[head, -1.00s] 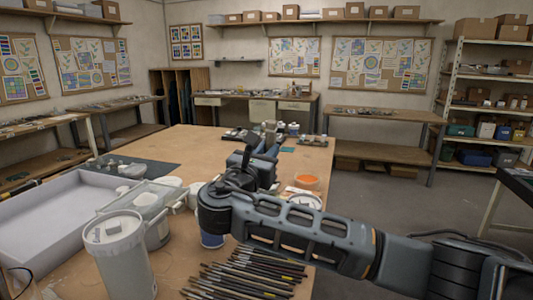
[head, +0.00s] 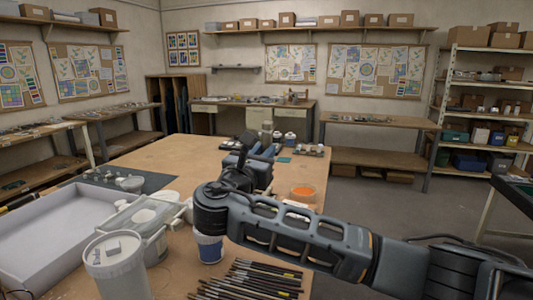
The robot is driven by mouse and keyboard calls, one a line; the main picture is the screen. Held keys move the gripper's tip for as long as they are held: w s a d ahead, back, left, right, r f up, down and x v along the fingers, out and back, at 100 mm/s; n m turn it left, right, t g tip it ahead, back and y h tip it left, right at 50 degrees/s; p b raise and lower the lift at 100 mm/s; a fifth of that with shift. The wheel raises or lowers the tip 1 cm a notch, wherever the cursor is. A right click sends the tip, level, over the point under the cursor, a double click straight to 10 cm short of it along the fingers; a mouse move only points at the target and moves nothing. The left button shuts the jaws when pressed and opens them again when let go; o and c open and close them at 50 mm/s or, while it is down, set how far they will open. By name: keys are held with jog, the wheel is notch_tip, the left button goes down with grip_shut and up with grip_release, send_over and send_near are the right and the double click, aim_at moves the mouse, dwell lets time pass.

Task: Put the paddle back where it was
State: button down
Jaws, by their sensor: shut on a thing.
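My gripper (head: 262,145) is over the far half of the wooden table, pointing away from me, partly hidden behind my own wrist and arm. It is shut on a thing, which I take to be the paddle. The paddle itself is hard to make out there, being dark, small and mostly covered by my gripper. I see no other paddle lying clearly on the table.
On the wooden table (head: 170,150) stand a white bucket (head: 118,268), a white tray (head: 45,225), a blue-and-white cup (head: 208,248), an orange paint tub (head: 302,192) and several brushes (head: 255,281). Jars (head: 290,138) stand beyond my gripper. The table's far left part is clear.

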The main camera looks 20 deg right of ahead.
notch_tip(320, 180, up, 9)
dwell(0.6)
jog(key=shift+w, duration=0.1)
